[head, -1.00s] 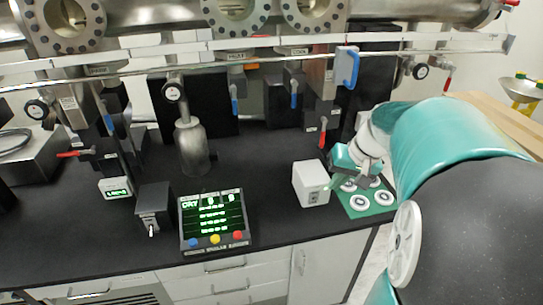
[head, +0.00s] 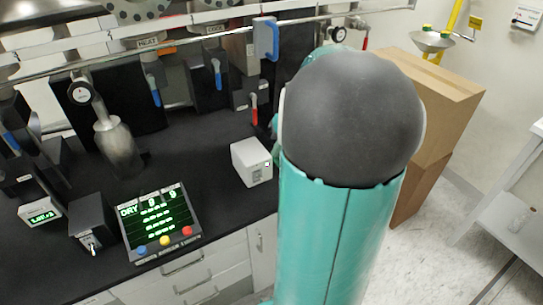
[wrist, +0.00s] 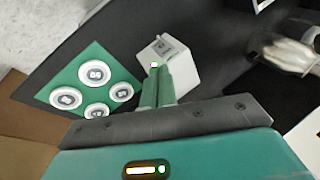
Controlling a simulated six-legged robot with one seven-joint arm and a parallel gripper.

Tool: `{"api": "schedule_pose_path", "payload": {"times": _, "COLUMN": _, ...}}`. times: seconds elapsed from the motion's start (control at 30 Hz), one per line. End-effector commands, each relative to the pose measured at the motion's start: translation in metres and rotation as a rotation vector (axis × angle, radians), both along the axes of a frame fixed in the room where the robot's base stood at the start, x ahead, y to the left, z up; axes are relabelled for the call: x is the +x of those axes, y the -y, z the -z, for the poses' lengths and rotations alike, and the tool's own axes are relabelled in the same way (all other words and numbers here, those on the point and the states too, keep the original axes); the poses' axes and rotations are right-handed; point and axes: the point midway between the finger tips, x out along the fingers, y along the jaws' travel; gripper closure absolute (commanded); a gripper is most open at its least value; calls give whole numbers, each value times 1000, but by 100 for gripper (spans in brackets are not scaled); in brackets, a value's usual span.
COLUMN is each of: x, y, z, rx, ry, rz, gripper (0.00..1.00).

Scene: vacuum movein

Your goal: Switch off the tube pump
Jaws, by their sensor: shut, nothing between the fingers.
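A small white box (head: 252,162) with a tiny green light stands near the bench's front edge, left of my arm in the head view. It looks like the pump's switch box, but its label is too small to read. In the wrist view the white box (wrist: 170,62) is just beyond my fingertips, label facing up. My gripper (wrist: 160,72) is shut and empty, its green fingers pointing at the box's lit face. Whether the tips touch it I cannot tell. My arm hides the gripper in the head view.
A dark box with a toggle (head: 92,222) and a lit display panel (head: 158,222) stand to the left. Steel pipework (head: 175,40) with coloured handles runs behind. Cardboard boxes (head: 435,110) stand right.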

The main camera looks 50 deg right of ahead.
Motion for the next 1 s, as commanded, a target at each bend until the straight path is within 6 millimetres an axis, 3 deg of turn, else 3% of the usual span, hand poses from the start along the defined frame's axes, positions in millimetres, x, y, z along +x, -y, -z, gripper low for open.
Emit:
{"api": "schedule_pose_path", "payload": {"times": 0.3, "x": 24, "y": -16, "z": 53, "rx": 4, "ry": -3, "rz": -4, "gripper": 100}}
{"api": "schedule_pose_path", "payload": {"times": 0.5, "x": 35, "y": -21, "z": 75, "rx": 2, "ry": -1, "rz": -5, "gripper": 100}}
{"api": "schedule_pose_path", "payload": {"times": 1.0, "x": 37, "y": -22, "z": 80, "rx": 0, "ry": 0, "rz": -3, "gripper": 100}}
